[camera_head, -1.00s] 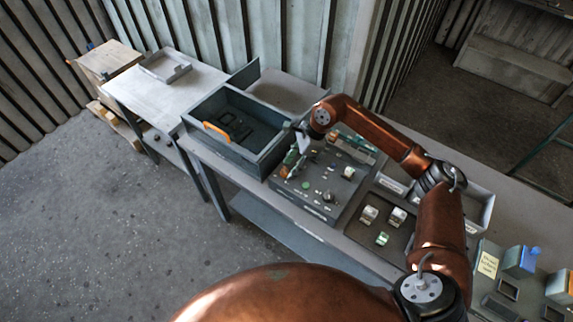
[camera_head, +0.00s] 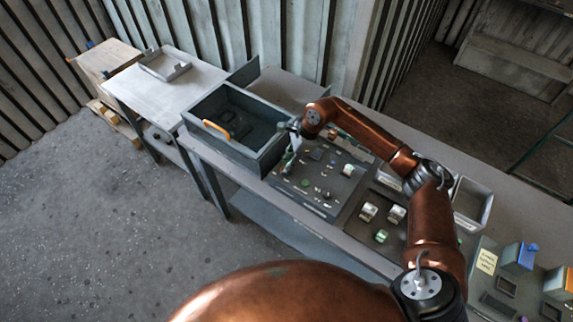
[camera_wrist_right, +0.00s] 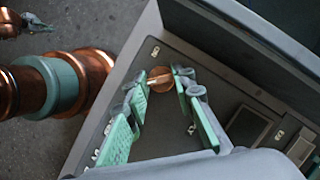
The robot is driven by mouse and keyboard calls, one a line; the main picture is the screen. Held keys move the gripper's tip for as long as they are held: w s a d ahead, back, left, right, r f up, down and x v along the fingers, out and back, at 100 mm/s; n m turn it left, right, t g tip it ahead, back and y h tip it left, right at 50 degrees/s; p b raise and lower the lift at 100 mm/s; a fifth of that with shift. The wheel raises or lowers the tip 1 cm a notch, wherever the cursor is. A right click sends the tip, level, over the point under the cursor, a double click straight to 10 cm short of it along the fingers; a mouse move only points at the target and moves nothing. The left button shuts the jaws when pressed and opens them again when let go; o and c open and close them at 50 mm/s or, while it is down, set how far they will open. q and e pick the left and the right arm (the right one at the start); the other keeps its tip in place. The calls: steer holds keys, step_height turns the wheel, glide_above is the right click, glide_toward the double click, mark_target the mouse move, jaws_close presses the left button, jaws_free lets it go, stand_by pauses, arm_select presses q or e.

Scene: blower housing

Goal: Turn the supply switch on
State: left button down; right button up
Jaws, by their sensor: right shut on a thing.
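The dark control panel (camera_head: 318,187) lies on the bench, with small knobs and buttons on it. My right gripper (camera_head: 286,169) is down at the panel's left edge, beside the blue-grey box. In the right wrist view, a round copper-coloured switch (camera_wrist_right: 160,78) with a raised bar sits on the panel, which I take for the supply switch. My right gripper (camera_wrist_right: 159,88) has its green-padded fingers on either side of it, with the tips at the bar. Its label cannot be read. A small grey part at the upper left edge of that view may be my left gripper (camera_wrist_right: 14,22); its jaws are unclear.
An open blue-grey box (camera_head: 228,140) with an orange handle stands left of the panel, close to my gripper. A tray (camera_head: 369,238) with several small parts lies to the right. A grey bin (camera_head: 472,205) stands behind that tray. A pale table (camera_head: 165,88) is farther left.

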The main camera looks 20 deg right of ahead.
steer(key=shift+w, duration=0.1)
jaws_close()
steer(key=shift+r, duration=0.1)
steer(key=shift+d+m, duration=0.1)
steer(key=shift+m, duration=0.3)
steer(key=m+t, duration=0.1)
steer(key=m, duration=0.2)
steer(key=shift+m+t, duration=0.4)
steer(key=m, duration=0.1)
steer(key=m+t+h, duration=0.1)
steer(key=m, duration=0.1)
steer(key=shift+s+a+m, duration=0.2)
steer(key=shift+m, duration=0.1)
steer(key=m+t+h, duration=0.1)
steer(key=m+h, duration=0.1)
steer(key=m, duration=0.2)
steer(key=shift+a+b, duration=0.1)
steer(key=shift+b, duration=0.3)
arm_select(q)
steer(key=shift+w+f+b, duration=0.2)
steer(key=shift+f+b, duration=0.65)
steer(key=shift+f, duration=0.4)
arm_select(e)
steer(key=m+h, duration=0.1)
steer(key=m, duration=0.2)
steer(key=m+h, duration=0.1)
steer(key=m, duration=0.1)
steer(key=shift+a+m, duration=0.1)
steer(key=shift+m, duration=0.3)
